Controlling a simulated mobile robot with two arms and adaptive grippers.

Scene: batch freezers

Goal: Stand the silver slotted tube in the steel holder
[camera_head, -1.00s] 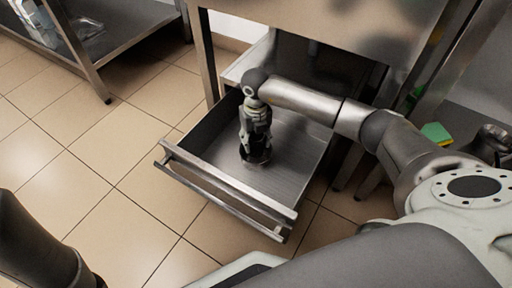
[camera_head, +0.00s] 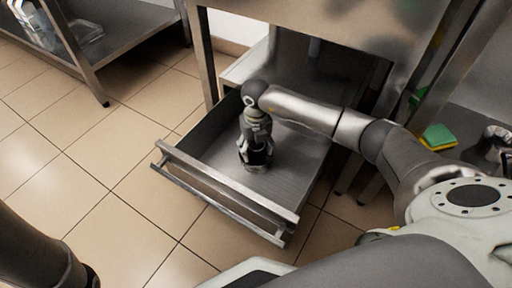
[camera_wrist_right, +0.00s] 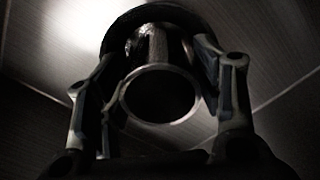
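My right gripper (camera_head: 256,160) points down inside the open drawer. In the right wrist view its two fingers (camera_wrist_right: 165,75) stand on either side of the silver slotted tube (camera_wrist_right: 161,122), with narrow dark gaps beside the rim, so it looks open. The tube's round open end faces the wrist camera. Its far end runs toward a dark round rim (camera_wrist_right: 165,12), which appears to be the steel holder. Whether the tube is seated in it is too dark to tell. In the head view the fingers largely hide tube and holder. My left gripper is not in view.
The drawer's front rail and handle (camera_head: 225,190) stand out over the tiled floor. Its floor (camera_head: 285,165) is bare to the right of my gripper. A steel table (camera_head: 320,25) overhangs the drawer's back. A green and yellow sponge (camera_head: 438,137) lies at the right.

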